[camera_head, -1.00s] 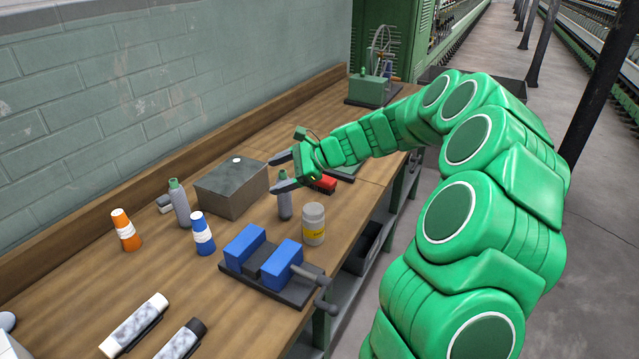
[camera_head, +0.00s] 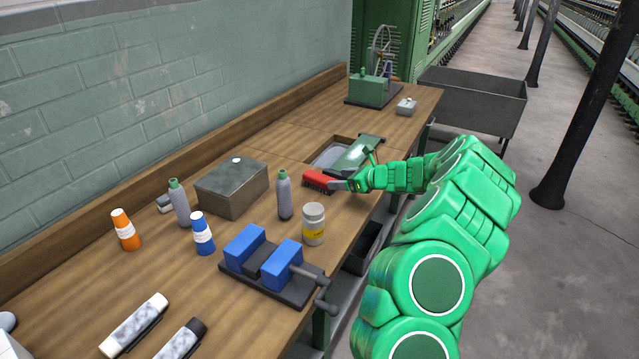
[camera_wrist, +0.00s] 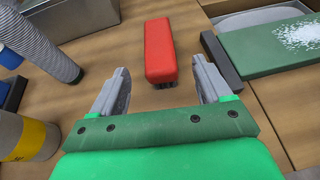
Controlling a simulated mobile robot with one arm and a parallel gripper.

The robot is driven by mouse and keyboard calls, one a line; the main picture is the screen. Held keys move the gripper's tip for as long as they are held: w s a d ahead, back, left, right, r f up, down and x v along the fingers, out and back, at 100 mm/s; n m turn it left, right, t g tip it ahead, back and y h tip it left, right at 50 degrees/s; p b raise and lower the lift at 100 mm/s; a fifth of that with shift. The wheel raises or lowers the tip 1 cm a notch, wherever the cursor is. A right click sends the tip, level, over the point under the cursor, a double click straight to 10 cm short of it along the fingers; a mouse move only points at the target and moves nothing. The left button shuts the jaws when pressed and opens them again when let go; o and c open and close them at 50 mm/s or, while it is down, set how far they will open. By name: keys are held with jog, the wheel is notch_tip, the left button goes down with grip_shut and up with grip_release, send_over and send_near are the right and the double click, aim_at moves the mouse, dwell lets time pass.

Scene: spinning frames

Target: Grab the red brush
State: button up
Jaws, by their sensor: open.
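The red brush (camera_head: 319,180) lies on the wooden workbench, just right of a grey bottle, with dark bristles along its lower side. My gripper (camera_head: 341,179) is low over the bench at the brush's right end. In the wrist view the brush (camera_wrist: 160,52) lies lengthwise ahead, its near end at the mouth of the jaws. My gripper (camera_wrist: 163,90) is open, with one grey finger on each side of the brush's line and a gap to both. In the head view the fingers are partly hard to make out.
A metal box (camera_head: 232,188) and a blue vise (camera_head: 270,262) are farther left.

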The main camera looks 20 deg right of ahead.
aim_at(321, 177)
jog(key=shift+r+x, duration=0.2)
jog(key=shift+x, duration=1.7)
jog(key=shift+r+x, duration=0.2)
jog(key=shift+x, duration=1.7)
jog(key=shift+a, duration=0.15)
jog(key=c, duration=1.1)
